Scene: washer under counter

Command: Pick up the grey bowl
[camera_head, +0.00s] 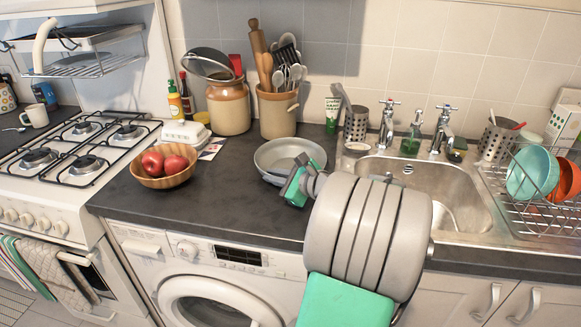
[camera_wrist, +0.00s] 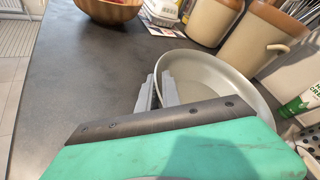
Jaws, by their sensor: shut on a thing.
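The grey bowl (camera_head: 287,151) is round and shallow, at the countertop behind the washer, left of the sink. My gripper (camera_head: 276,179) reaches it from the front right, with its fingers at the bowl's near rim. In the wrist view the fingertips (camera_wrist: 160,90) straddle the left edge of the bowl (camera_wrist: 208,78) and are shut on its rim. The bowl looks about level. I cannot tell whether its base touches the counter. My gripper's green body hides the lower part of the bowl in the wrist view.
A wooden bowl of red fruit (camera_head: 164,166) stands to the left. A brown jar (camera_head: 229,107) and a utensil crock (camera_head: 277,112) stand behind. The sink (camera_head: 440,190) and dish rack (camera_head: 540,200) lie right. The counter's front left (camera_head: 215,205) is clear.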

